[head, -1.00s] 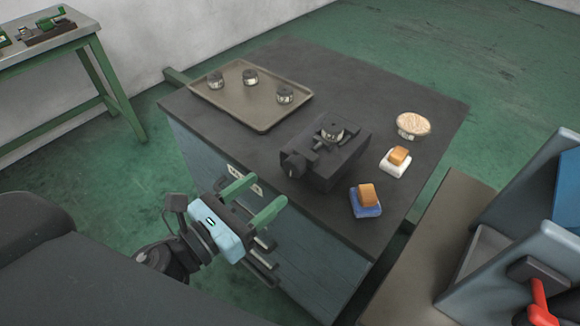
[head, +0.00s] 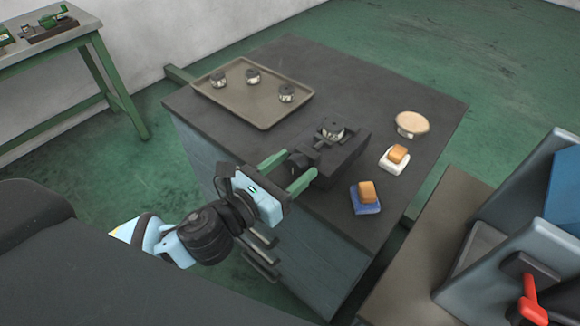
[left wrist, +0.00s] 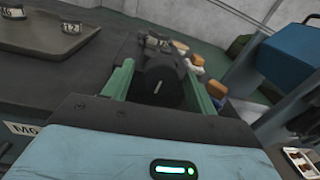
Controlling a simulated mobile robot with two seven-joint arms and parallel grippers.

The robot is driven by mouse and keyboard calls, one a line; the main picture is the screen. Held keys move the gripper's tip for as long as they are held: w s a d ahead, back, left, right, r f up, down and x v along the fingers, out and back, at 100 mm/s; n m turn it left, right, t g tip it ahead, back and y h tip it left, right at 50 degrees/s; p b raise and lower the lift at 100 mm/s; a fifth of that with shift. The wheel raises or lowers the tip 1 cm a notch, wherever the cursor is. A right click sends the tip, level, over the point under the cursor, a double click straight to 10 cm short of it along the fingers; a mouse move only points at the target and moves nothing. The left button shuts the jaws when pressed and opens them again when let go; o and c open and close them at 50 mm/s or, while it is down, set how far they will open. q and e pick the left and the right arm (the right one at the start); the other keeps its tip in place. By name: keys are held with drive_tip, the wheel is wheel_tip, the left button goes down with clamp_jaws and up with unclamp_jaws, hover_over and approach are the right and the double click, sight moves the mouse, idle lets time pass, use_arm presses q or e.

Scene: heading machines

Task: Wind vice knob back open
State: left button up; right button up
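The black vice (head: 340,153) stands on the dark bench top, with a round metal part (head: 333,130) seated in its jaws. Its black knob (head: 298,163) faces my left arm. My left gripper (head: 287,170) is open, with its two green fingers reaching to either side of the knob. In the left wrist view the knob (left wrist: 160,86) sits between the fingers, with gaps beside it; a pale line marks its face. I cannot see contact between fingers and knob. My right gripper is not in view.
A tray (head: 262,118) with three round parts lies at the bench's far left. Right of the vice are a blue pad with an orange block (head: 367,192), a white pad with another (head: 397,156), and a round bowl (head: 412,124). A grey rack (head: 520,255) stands at right.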

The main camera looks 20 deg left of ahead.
use_arm(q)
drive_tip(key=c, duration=0.9)
drive_tip(key=shift+o, duration=0.2)
drive_tip(key=shift+n, duration=0.3)
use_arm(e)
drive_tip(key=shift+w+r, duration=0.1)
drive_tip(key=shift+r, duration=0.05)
use_arm(q)
drive_tip(key=n+p, duration=0.1)
drive_tip(key=n, duration=0.2)
drive_tip(key=shift+n, duration=0.4)
drive_tip(key=n+p, duration=0.1)
drive_tip(key=n, duration=0.3)
drive_tip(key=shift+n+t, duration=0.4)
drive_tip(key=n+p, duration=0.1)
drive_tip(key=n, duration=0.5)
drive_tip(key=shift+n+y+p, duration=0.3)
drive_tip(key=n, duration=0.3)
drive_tip(key=shift+p, duration=0.4)
drive_tip(key=shift+n+t+y, duration=0.3)
drive_tip(key=shift+n, duration=0.4)
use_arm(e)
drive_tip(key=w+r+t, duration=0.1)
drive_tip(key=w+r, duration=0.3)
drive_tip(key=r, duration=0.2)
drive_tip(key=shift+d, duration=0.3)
use_arm(q)
drive_tip(key=shift+n, duration=0.3)
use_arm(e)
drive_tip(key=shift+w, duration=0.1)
